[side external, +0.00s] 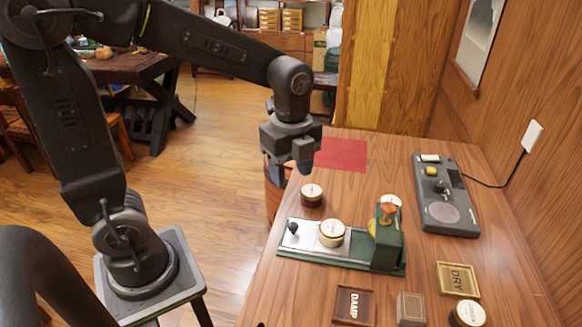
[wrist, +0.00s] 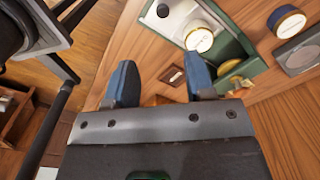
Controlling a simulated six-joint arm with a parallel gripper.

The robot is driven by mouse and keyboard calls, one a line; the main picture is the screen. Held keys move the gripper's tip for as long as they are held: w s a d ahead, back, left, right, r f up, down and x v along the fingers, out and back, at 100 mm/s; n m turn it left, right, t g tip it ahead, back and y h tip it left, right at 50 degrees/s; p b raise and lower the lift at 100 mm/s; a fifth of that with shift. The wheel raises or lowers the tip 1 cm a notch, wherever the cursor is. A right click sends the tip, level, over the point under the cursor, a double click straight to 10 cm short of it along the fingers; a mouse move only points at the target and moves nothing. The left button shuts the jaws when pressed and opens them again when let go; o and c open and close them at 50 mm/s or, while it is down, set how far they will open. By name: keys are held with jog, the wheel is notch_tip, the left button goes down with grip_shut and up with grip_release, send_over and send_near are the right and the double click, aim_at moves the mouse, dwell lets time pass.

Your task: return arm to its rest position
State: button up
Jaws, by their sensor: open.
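My gripper (side external: 291,172) hangs above the far left edge of the table, in front of the red mat (side external: 340,154). Its two blue-tipped fingers are apart with nothing between them; they also show in the wrist view (wrist: 161,76). A dark round tin with a pale lid (side external: 312,196) stands on the table below and right of the gripper. A pale round tin (side external: 332,233) sits on the light plate of a green press-like device (side external: 388,245), left of its upright block. The device also shows in the wrist view (wrist: 238,48).
A DAMP tray (side external: 353,306), a DRY tray (side external: 458,279), a small box (side external: 410,309) and another round tin (side external: 468,314) lie near the front. A grey device (side external: 445,197) with a cord stands by the right wall. Bare floor (side external: 220,160) lies left of the table.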

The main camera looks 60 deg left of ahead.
jog(key=shift+r, duration=0.1)
jog(key=s+r+n+t, duration=0.4)
jog(key=s+n, duration=0.5)
jog(key=n, duration=0.9)
jog(key=shift+s+a+r+t, duration=0.25)
jog(key=shift+s+r+t, duration=0.15)
jog(key=shift+t, duration=0.4)
